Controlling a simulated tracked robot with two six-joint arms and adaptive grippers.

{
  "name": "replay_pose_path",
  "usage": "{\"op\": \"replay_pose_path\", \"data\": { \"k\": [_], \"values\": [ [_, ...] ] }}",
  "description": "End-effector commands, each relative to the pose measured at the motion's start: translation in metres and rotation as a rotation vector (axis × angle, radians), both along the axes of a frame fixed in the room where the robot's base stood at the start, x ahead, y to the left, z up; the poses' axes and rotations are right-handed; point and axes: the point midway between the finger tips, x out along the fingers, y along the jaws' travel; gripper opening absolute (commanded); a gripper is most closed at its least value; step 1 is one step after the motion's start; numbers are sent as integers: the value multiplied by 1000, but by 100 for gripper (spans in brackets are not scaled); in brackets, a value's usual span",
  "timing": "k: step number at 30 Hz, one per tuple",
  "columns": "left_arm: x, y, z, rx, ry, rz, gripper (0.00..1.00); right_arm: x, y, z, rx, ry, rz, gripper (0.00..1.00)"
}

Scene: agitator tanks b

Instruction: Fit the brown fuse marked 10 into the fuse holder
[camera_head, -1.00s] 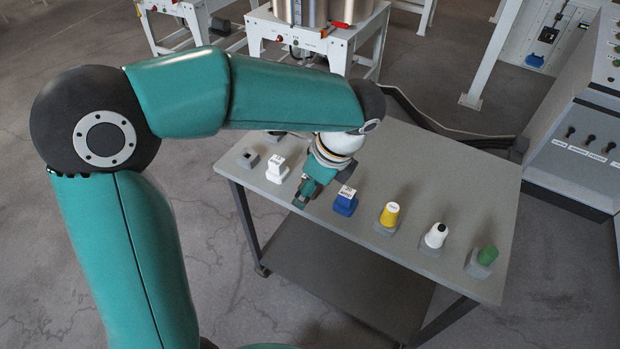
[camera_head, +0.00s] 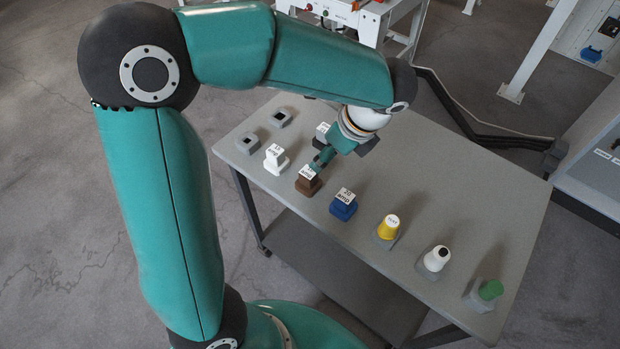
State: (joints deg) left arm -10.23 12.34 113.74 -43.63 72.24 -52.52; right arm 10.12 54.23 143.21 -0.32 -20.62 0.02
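The brown fuse (camera_head: 307,186) stands upright on the near side of the grey table, with a white label on top. It stands between a white fuse (camera_head: 276,165) and a blue fuse (camera_head: 343,210). My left gripper (camera_head: 319,165) is just behind the brown fuse and very close to it; I cannot tell if they touch. Its finger opening is too small to make out. Two grey holders with square dark openings, one nearer (camera_head: 247,145) and one farther (camera_head: 280,118), stand empty at the table's left end. Whether a holder lies under the brown fuse is unclear. My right gripper is out of view.
A grey fuse with a white label (camera_head: 322,130) is partly hidden behind my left arm. Yellow (camera_head: 388,228), white-and-black (camera_head: 436,259) and green (camera_head: 489,290) knobs stand along the near edge to the right.

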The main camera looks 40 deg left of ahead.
Motion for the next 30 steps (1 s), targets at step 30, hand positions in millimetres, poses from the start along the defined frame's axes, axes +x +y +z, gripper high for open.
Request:
{"op": "replay_pose_path", "data": {
  "k": [30],
  "values": [
    [-14,47,-105,-1,1,7,62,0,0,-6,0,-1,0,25]
  ]
}}
